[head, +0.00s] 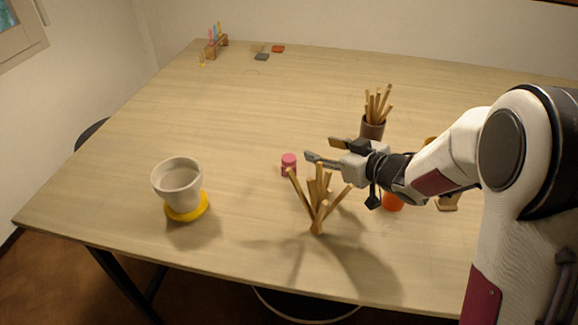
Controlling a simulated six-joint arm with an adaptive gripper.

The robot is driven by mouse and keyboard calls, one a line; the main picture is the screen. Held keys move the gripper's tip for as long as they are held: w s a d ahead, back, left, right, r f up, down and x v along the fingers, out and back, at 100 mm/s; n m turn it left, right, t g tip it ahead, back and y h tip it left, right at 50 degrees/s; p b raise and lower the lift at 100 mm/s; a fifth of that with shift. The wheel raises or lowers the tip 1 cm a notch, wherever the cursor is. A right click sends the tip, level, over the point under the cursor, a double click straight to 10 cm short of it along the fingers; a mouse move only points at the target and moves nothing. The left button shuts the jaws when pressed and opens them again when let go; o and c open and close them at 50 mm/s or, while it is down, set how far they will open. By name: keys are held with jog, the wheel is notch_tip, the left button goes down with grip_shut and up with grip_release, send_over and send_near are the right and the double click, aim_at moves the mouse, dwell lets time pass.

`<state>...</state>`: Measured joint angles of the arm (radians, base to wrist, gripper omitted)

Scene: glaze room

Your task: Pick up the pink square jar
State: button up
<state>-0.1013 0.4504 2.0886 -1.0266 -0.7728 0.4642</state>
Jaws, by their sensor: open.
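A small pink jar (288,164) stands upright on the table, left of centre in front of my arm. It is too small to tell whether its body is square. My gripper (320,149) reaches in from the right with its two fingers apart and nothing visible between them. Its nearer fingertip is just to the right of the jar in the picture, with a small gap. I cannot tell the gripper's exact height above the table.
A wooden pronged stand (318,208) rises close in front of the jar. A brown pot of sticks (372,128) stands behind my gripper. An orange object (392,202) is partly hidden under my arm. A pale cup (178,182) on a yellow disc (200,211) is left.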

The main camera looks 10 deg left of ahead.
aim_at(291, 159)
jog(key=shift+s+a+f+n+g+y, duration=0.15)
jog(key=shift+s+a+f+g+y, duration=0.15)
jog(key=shift+a+f, duration=0.25)
jog(key=shift+s+a+f+n+g+y, duration=0.25)
jog(key=shift+a+f+y, duration=0.15)
jog(key=shift+a, duration=0.3)
jog(key=shift+s+a+f+n+g+y, duration=0.1)
jog(key=shift+s+a+f+g+y, duration=0.15)
jog(key=shift+a+f, duration=0.3)
jog(key=shift+w+a, duration=0.1)
jog(key=shift+x, duration=1.2)
jog(key=shift+w+a+f, duration=0.5)
jog(key=shift+a+f, duration=0.2)
jog(key=shift+a, duration=0.1)
jog(key=shift+x, duration=1.5)
grip_shut()
